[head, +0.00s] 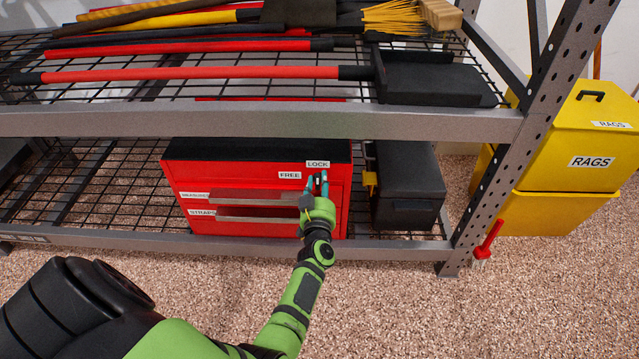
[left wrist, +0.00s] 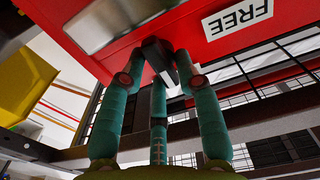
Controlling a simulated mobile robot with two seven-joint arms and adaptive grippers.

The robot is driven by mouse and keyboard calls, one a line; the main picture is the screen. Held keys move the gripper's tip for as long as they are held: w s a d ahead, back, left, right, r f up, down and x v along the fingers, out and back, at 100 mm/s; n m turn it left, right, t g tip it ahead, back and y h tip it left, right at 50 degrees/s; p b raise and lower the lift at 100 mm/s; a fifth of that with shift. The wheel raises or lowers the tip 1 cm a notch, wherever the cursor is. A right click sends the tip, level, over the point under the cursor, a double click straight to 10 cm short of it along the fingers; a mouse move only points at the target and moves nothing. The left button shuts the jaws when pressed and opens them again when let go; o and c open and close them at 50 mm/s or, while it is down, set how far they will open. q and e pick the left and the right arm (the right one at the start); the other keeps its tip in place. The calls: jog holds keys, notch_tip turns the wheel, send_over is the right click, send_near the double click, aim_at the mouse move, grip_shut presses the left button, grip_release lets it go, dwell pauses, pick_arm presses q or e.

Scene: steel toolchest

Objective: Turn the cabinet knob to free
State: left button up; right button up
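The red cabinet (head: 255,173) stands on the lower shelf. Its LOCK label (head: 318,164) is at the upper right of the front, and the FREE label (head: 289,175) is lower and to the left. My left gripper (head: 317,183) is at the cabinet front just below LOCK. In the left wrist view, its teal fingers stand on both sides of the black knob (left wrist: 157,54) and appear to touch it. A pale strip shows on the knob. The FREE label (left wrist: 238,18) appears upside down there. The fingers partly hide the knob, and I cannot tell its exact angle.
Drawer handles (head: 260,197) stick out left of the gripper. A black toolbox (head: 407,187) stands right of the cabinet. The upper shelf beam (head: 250,121) runs above, with long tools and a black shovel (head: 435,82) on that shelf. Yellow RAGS bins (head: 575,150) stand at the right.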

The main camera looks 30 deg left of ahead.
pick_arm(q)
grip_shut()
